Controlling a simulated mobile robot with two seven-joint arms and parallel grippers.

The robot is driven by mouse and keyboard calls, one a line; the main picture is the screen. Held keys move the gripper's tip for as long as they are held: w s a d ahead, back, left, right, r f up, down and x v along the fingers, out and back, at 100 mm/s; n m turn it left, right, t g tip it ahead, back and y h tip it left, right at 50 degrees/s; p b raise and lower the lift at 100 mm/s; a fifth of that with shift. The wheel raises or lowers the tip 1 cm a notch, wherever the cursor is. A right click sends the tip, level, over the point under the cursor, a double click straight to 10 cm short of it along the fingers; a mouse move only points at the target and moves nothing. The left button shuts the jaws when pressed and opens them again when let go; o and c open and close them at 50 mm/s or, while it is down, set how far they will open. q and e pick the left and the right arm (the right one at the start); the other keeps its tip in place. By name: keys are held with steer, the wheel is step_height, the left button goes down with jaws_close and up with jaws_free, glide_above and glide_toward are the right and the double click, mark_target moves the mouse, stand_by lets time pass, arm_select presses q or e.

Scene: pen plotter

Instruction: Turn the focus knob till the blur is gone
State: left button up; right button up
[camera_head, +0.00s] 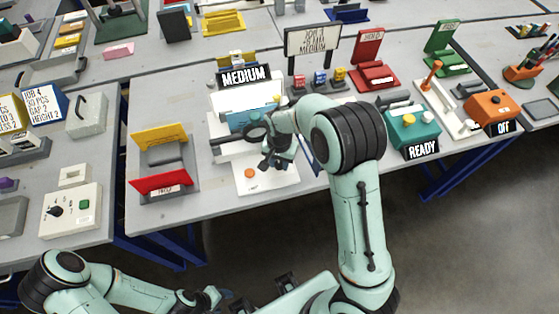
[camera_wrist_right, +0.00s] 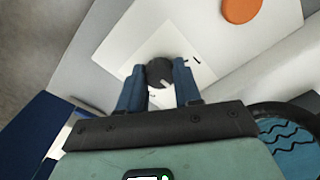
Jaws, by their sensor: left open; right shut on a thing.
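The focus knob (camera_wrist_right: 160,73), dark and round with a pale pointer mark, sits on a white plate in the right wrist view. My right gripper (camera_wrist_right: 157,80) points down with its two blue fingers on either side of the knob, shut on it. In the head view my right gripper (camera_head: 276,160) is over the white plotter base and its hand hides the knob. A dark lens ring (camera_head: 256,132) stands beside it; in the wrist view the ring (camera_wrist_right: 290,125) shows wavy dark lines on blue. My left gripper (camera_head: 226,296) is open, low in front of the table.
An orange button (camera_head: 250,173) is on the plotter's front plate. A MEDIUM sign (camera_head: 244,76) stands behind the plotter. A red and yellow holder (camera_head: 160,184) is to the left, and a teal box (camera_head: 412,124) with a READY sign to the right.

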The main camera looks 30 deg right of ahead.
mark_target(279, 164)
stand_by(0.4)
steer(key=o, duration=1)
steer(key=shift+o, duration=0.2)
arm_select(q)
steer(key=shift+w+r+p, duration=0.55)
steer(key=shift+r+p, duration=0.1)
steer(key=shift+r, duration=0.25)
arm_select(e)
step_height(279, 164, up, 14)
steer(key=shift+f, duration=0.25)
